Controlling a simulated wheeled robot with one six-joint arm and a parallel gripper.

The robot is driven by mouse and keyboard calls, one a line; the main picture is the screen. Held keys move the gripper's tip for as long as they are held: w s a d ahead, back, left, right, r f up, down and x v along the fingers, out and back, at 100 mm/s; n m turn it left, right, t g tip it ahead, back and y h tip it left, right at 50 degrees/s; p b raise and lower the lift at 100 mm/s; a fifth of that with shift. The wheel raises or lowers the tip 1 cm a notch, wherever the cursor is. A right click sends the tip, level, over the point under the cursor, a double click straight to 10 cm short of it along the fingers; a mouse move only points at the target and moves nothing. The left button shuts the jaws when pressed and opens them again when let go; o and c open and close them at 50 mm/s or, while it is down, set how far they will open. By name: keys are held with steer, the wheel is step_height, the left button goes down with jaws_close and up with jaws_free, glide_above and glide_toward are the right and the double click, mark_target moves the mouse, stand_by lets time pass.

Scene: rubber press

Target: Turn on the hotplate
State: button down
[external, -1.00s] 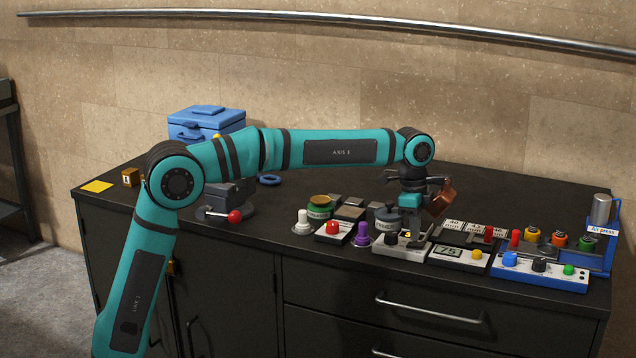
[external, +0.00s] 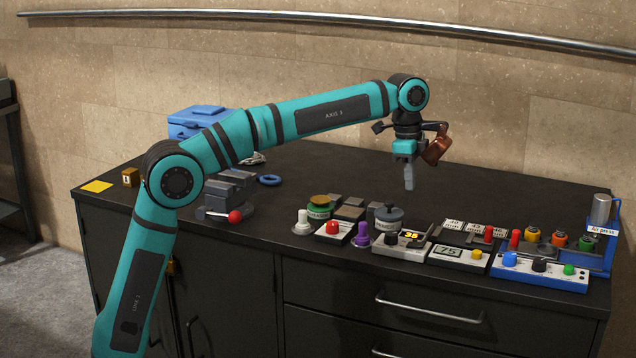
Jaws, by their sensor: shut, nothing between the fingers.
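The unit that looks like the hotplate (external: 413,246) is a low pale box near the front of the bench, right of centre. Its small display (external: 411,235) is lit and shows an orange 35. A dark knob (external: 391,238) sits on its front left. A grey round lidded piece (external: 388,216) stands at its back left; I cannot tell whether it rests on the unit. My gripper (external: 408,187) points down with its fingers together and empty. It hangs above the bench behind the unit, touching nothing.
A purple knob (external: 362,234), a red-button unit (external: 333,232) and a white knob (external: 303,222) stand to the left. A unit reading 75 (external: 460,256) and the blue air press (external: 601,235) stand to the right.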

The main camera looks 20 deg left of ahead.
mark_target(421, 244)
steer(key=shift+d+r+h, duration=0.15)
steer(key=shift+d+h, duration=0.25)
steer(key=shift+d, duration=0.25)
steer(key=f, duration=0.4)
steer(key=d+f, duration=0.1)
steer(key=f, duration=0.4)
steer(key=d+f, duration=0.1)
steer(key=f, duration=0.4)
steer(key=shift+d, duration=0.1)
steer(key=shift+d+f+y, duration=0.15)
steer(key=shift+f+y, duration=0.1)
steer(key=shift+y, duration=0.15)
